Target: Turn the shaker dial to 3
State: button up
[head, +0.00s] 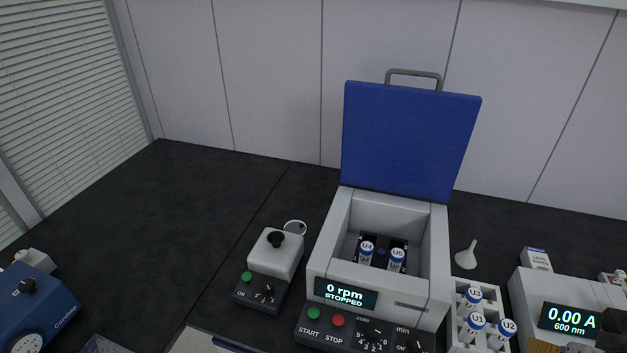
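A small grey and black device with a black cup-like piece on top, which looks like the shaker (274,254), stands left of the open box-shaped machine. Its sloped black front carries a green button (246,277) and a small dial (265,296) with white numbers around it. The dial is too small to read which number its pointer is on. I cannot make out my gripper in the head view.
The open machine (437,265) has a raised blue lid (405,140), tubes U4 and U5 inside, and a display reading 0 rpm STOPPED. A tube rack (456,330) and a funnel (466,257) stand right of it.

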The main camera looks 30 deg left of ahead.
aim_at(268, 285)
jog(key=u, duration=1.75)
